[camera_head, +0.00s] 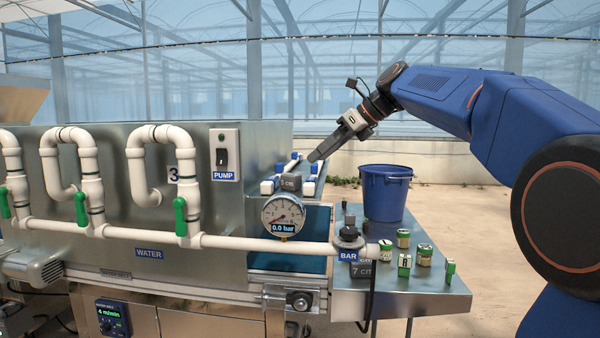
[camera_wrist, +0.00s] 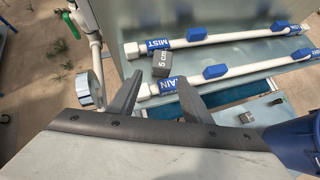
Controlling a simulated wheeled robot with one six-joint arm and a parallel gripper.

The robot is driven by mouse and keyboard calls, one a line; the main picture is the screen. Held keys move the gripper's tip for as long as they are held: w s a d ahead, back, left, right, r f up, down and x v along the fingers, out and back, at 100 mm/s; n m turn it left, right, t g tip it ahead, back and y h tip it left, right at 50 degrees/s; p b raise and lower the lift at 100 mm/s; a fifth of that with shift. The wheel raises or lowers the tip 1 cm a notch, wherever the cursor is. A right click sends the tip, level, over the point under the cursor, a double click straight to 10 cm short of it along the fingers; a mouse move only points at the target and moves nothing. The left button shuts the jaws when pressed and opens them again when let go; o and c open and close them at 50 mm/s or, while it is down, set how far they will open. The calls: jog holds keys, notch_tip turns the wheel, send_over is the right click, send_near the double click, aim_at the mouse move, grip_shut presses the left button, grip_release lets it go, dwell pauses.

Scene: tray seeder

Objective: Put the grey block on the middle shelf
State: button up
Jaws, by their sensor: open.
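A grey block labelled 5 cm (camera_head: 290,183) shows just above the pressure gauge in the head view. In the wrist view this block (camera_wrist: 162,63) lies by the white pipes, ahead of my fingers. Another grey block, labelled 7 cm (camera_head: 362,270), sits on the metal side table, partly behind the BAR fitting. Which one the task means I cannot tell. My gripper (camera_head: 316,153) is open and empty, reaching down-left above the machine. Its two fingers (camera_wrist: 160,98) stand apart in the wrist view, with nothing between them. I cannot make out a middle shelf.
White pipes with green valves run along the machine's front, with the gauge (camera_head: 283,216) near its right end. A blue bucket (camera_head: 385,194) and several small green-labelled pieces stand on the side table (camera_head: 440,292). Blue clips hold pipes marked MIST (camera_wrist: 195,44) and PLAIN.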

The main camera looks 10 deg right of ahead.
aim_at(299, 175)
jog(key=s+d+f+t+y, duration=0.1)
jog(key=s+d+t+y, duration=0.15)
jog(key=s+d, duration=0.2)
jog(key=x, duration=1.2)
jog(key=shift+w+d, duration=0.25)
jog(key=shift+w, duration=0.15)
jog(key=shift+x, duration=2.55)
jog(key=shift+f+t, duration=0.15)
jog(key=shift+t, duration=0.1)
jog(key=c, duration=1)
notch_tip(299, 175, up, 10)
